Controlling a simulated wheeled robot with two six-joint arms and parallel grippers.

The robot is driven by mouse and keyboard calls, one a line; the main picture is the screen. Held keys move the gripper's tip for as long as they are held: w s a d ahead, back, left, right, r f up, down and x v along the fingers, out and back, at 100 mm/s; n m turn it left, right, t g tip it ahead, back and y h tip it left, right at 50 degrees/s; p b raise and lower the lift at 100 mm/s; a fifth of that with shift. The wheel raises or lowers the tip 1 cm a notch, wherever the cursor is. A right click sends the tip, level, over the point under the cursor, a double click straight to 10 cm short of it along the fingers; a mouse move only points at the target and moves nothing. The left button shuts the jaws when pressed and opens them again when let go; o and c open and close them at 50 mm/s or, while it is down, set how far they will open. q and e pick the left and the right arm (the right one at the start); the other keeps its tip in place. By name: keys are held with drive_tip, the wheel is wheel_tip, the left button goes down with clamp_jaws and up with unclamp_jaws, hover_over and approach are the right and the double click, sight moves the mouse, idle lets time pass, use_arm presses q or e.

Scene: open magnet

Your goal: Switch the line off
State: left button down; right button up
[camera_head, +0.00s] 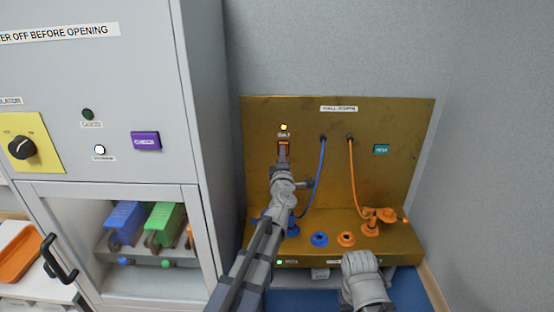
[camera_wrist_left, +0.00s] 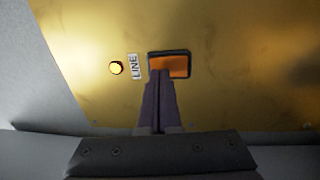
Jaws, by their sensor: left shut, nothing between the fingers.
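The LINE switch (camera_wrist_left: 178,66) is an orange rocker in a dark frame on the brass wall panel (camera_head: 300,112). Its LINE label (camera_wrist_left: 134,67) and a glowing yellow lamp (camera_wrist_left: 116,68) are beside it in the left wrist view. In the head view the switch (camera_head: 283,144) shows just above my gripper, with the lit lamp (camera_head: 283,127) above it. My left gripper (camera_wrist_left: 160,74) is shut and empty. Its fingertips overlap the switch's left part in the left wrist view; I cannot tell whether they touch it.
A blue cable (camera_head: 321,170) and an orange cable (camera_head: 352,175) hang from the panel. Blue (camera_head: 319,239) and orange (camera_head: 346,239) sockets and an orange fitting (camera_head: 380,217) are on the ledge below. A grey cabinet (camera_head: 205,120) stands close on the left.

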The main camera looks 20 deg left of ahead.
use_arm(q)
drive_tip(key=shift+w+r, duration=0.1)
drive_tip(key=shift+w, duration=0.15)
drive_tip(key=shift+d, duration=0.1)
drive_tip(key=shift+w+r, duration=0.15)
use_arm(e)
drive_tip(key=shift+r, duration=0.15)
